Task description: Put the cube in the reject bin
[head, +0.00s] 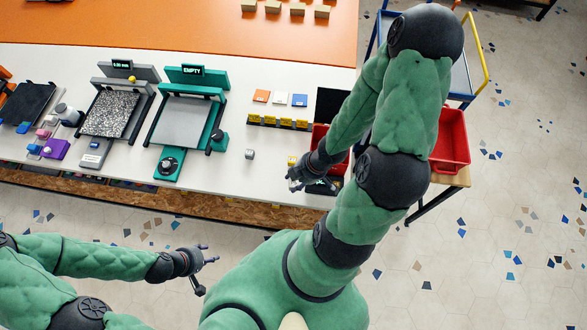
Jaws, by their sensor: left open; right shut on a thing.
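A small grey cube (250,154) sits on the white table, left of my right gripper and apart from it. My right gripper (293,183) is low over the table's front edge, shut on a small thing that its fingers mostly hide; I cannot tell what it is. A red bin (452,140) stands on a wood-topped stand to the right, partly behind my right arm. More red bin wall (320,136) shows left of that arm; I cannot tell whether it is the same bin. No bin label is readable. My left gripper (206,268) is open and empty in front of the table.
A teal printer (187,121) reading "EMPTY" and a grey printer (112,113) with a speckled bed stand on the table. Orange, white and blue tiles (280,98) lie behind a yellow-marked strip (278,121). A blue-framed cart (460,80) stands behind the right bin.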

